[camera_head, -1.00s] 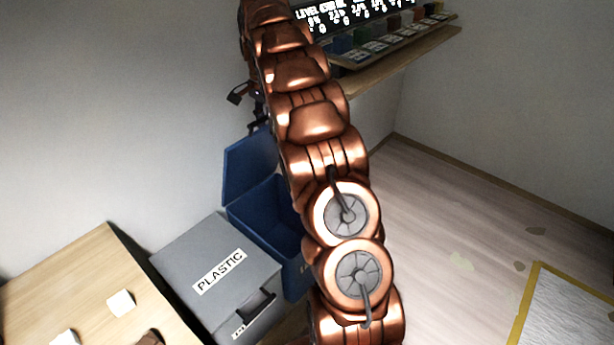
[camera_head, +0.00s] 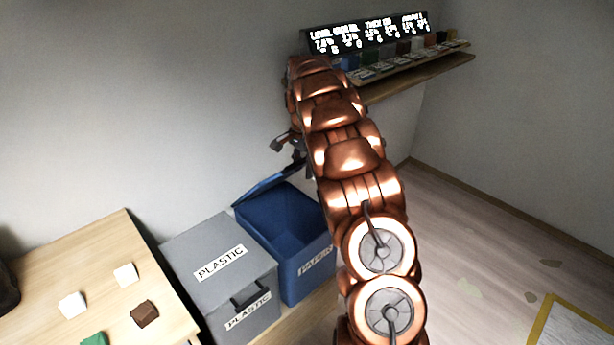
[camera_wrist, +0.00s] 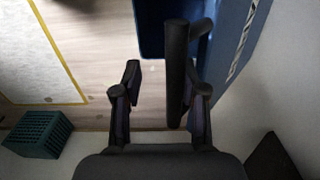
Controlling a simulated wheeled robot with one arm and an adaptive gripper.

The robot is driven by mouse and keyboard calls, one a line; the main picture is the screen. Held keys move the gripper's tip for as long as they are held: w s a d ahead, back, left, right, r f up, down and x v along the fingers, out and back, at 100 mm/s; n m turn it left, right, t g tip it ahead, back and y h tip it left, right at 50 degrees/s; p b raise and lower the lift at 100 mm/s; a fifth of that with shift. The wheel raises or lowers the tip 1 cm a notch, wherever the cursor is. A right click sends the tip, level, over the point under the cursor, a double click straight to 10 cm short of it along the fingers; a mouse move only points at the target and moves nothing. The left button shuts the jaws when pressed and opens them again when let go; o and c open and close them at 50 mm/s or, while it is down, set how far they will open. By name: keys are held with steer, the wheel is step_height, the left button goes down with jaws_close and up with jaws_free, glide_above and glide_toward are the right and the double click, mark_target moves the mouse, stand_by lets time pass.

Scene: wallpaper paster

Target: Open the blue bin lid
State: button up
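The blue bin (camera_head: 280,240) stands beside the grey bin, and its inside is visible from above. Its lid (camera_head: 268,188) is up at the back edge, seen as a narrow slanted strip in the head view. My gripper (camera_head: 290,146) is behind the lid, near the wall, partly hidden by my arm. In the wrist view my gripper (camera_wrist: 163,95) is open. A dark bar (camera_wrist: 176,75), which looks like the lid's handle, stands between the fingers, closer to the right one. Blue surface (camera_wrist: 152,30) shows beyond it. I cannot tell whether a finger touches the bar.
A grey bin (camera_head: 215,260) marked PLASTIC is shut, left of the blue bin. A wooden table (camera_head: 60,260) with small blocks is at the left. A shelf (camera_head: 420,68) with coloured containers is on the back wall. Floor at the right (camera_head: 460,230) is largely clear. A teal crate (camera_wrist: 38,135) shows in the wrist view.

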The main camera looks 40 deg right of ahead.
steer(key=shift+s+f, duration=0.3)
steer(key=shift+a, duration=0.1)
